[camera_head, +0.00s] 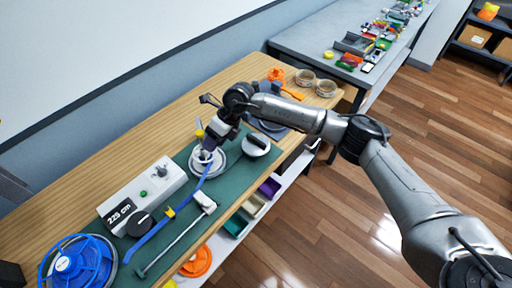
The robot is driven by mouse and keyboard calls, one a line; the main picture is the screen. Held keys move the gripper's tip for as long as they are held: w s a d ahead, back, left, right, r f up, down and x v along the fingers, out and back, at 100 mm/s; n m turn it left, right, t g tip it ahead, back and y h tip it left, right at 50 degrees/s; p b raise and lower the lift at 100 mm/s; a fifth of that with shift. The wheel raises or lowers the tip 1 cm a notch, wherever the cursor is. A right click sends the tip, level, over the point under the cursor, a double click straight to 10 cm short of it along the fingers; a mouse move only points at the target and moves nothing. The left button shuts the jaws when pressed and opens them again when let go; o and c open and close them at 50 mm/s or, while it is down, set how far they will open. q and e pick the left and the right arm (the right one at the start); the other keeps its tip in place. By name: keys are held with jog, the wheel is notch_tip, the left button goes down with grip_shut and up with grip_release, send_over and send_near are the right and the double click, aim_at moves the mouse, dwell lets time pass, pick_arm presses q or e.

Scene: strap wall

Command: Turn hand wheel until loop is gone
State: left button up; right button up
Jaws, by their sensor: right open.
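My right gripper (209,146) reaches in from the right and is open, over a pale round wheel-like disc (206,166) on the green mat. It hides part of the disc, and I cannot tell whether it touches it. A yellow knob (199,131) shows beside the gripper. A blue strap (152,233) runs from near the disc down-left towards a blue spoked reel (78,264), with a yellow clip (169,212) on it. No clear loop shows in the strap. My left gripper is not in view.
A white box (145,196) reads "225 cm" and has a green button and black knob. A round piece with a black handle (256,144) sits right of the disc. A metal rod (172,242) lies along the mat's front. Coloured bins (252,205) sit below the bench edge.

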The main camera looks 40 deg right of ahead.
aim_at(256, 139)
jog(key=d+m+g+h+b, duration=0.1)
jog(key=d+m+h+b, duration=0.35)
jog(key=d, duration=1.15)
jog(key=f+n, duration=0.1)
jog(key=f, duration=0.2)
jog(key=f+h, duration=0.1)
jog(key=f, duration=0.3)
jog(key=f+n+h, duration=0.1)
jog(key=f, duration=0.2)
jog(key=shift+w+d+f+n, duration=0.15)
jog(key=shift+w+f+n, duration=0.1)
jog(key=shift+w+n, duration=0.1)
jog(key=shift+f, duration=1)
jog(key=shift+c, duration=0.2)
grip_shut()
